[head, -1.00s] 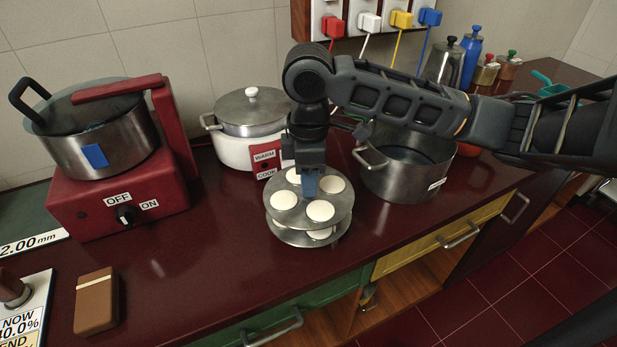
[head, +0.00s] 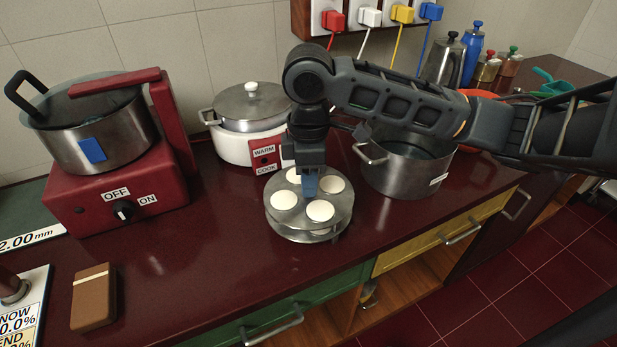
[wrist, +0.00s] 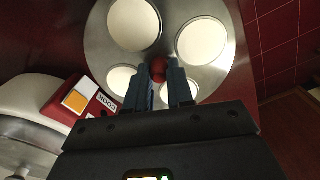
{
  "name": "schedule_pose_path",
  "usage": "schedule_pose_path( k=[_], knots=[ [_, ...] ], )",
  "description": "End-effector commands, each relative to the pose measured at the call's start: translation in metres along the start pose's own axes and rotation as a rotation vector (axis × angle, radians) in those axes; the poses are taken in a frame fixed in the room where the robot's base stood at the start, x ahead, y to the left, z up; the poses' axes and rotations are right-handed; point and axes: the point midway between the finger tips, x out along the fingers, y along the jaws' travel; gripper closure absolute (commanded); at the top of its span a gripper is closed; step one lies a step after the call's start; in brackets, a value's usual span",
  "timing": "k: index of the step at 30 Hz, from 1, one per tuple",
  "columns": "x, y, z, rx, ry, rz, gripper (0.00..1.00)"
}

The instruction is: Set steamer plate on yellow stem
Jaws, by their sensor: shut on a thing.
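A round metal steamer plate (head: 309,204) with several white cakes hangs under my gripper (head: 309,190). In the wrist view the plate (wrist: 160,54) fills the upper middle, and my gripper (wrist: 160,82) is shut on a red knob (wrist: 158,68) at its centre. A second metal plate (head: 308,236) lies below on the counter, nearly lined up under the held one. A narrow gap shows between their rims; I cannot tell whether the plates touch at the middle. The yellow stem is not visible; the upper plate covers the lower plate's centre.
A white cooker (head: 235,150) with a lid stands behind left, and an open steel pot (head: 398,178) stands close on the right. A red stove (head: 130,215) bears another pot (head: 95,145). The counter (head: 200,265) in front left is clear, except for a brown box (head: 94,298).

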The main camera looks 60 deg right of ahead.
Motion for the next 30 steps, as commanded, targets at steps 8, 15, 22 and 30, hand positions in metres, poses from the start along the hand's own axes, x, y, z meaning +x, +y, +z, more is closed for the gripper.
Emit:
schedule_pose_path(
  k=[8, 15, 22, 30],
  knots=[
    [0.0028, 0.0001, 0.0, 0.0, 0.0, 0.0, 1.0],
    [0.0036, 0.0001, 0.0001, 0.0, 0.0, 0.0, 0.68],
    [0.0036, 0.0001, 0.0, 0.0, 0.0, 0.0, 0.48],
    [0.0008, 0.0001, -0.0002, 0.0, 0.0, 0.0, 0.48]
  ],
)
